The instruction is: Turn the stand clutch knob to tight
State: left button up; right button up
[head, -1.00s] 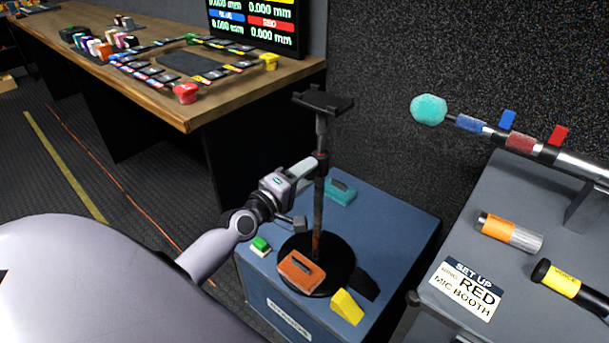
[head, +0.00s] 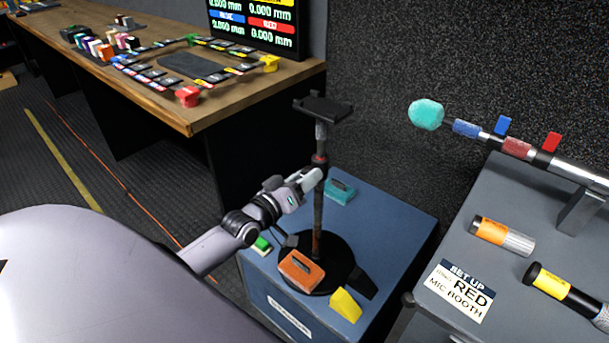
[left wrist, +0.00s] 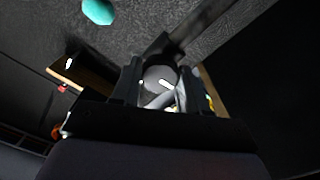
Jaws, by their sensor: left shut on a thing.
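The stand (head: 318,220) rises upright from a round black base on the blue case, with a black holder (head: 323,107) on top. A red-marked collar (head: 319,159) sits partway up its pole. My left gripper (head: 314,178) is at the pole just below this collar, shut on the clutch knob. The head view hides the knob behind the fingers. In the left wrist view the knob (left wrist: 158,77) shows as a grey round face with a white mark, between the two dark fingers. My right gripper is not in view.
The blue case (head: 278,290) also bears an orange block (head: 301,272), a yellow wedge (head: 345,305), a teal block (head: 340,192) and a green-topped block (head: 262,245). A grey case (head: 440,235) with microphones stands right. A wooden desk (head: 215,100) stands behind.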

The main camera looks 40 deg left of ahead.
pick_arm(q)
jog(key=shift+m, duration=0.4)
jog(key=o, duration=1.1)
jog(key=shift+c, duration=0.2)
jog(key=shift+s, duration=0.15)
jog(key=s, duration=0.7)
jog(key=shift+a+p, duration=0.3)
jog(key=shift+p, duration=0.1)
jog(key=shift+d+f, duration=0.1)
jog(key=s+d+f+m+g+p, duration=0.3)
jog(key=s+d+f, duration=0.1)
jog(key=s+d, duration=0.3)
jog(key=s+d+f+m+g+p, duration=0.3)
jog(key=s+d+f+m+g, duration=0.1)
jog(key=s+d, duration=0.4)
jog(key=shift+s+f+g+h, duration=0.3)
jog(key=shift+s+f, duration=0.15)
jog(key=shift+s, duration=0.35)
